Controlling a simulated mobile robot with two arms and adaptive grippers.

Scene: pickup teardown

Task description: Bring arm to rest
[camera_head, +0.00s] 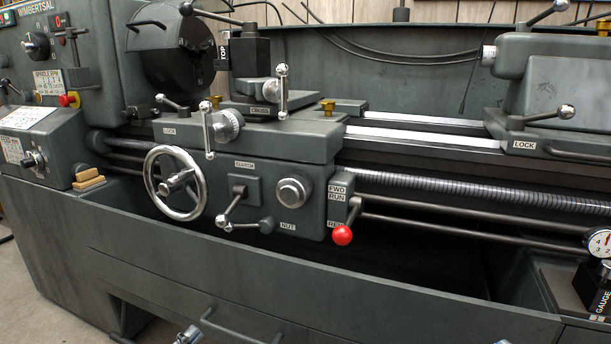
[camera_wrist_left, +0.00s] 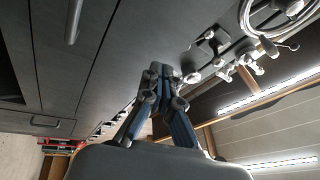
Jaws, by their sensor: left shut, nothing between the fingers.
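My left gripper (camera_head: 188,336) barely shows at the bottom edge of the head view, in front of the lathe's lower front panel. In the left wrist view the same gripper (camera_wrist_left: 161,75) has its two fingertips together, with nothing between them. It is apart from the lathe's handwheel (camera_head: 175,183) and its levers, which are higher up. Most of my left arm is out of the head view.
A grey lathe fills the head view. Its red-knobbed lever (camera_head: 342,235) and a drawer handle (camera_head: 240,328) stick out in front. A dial gauge (camera_head: 598,243) stands at the right edge. Bare floor (camera_head: 45,290) shows at the lower left.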

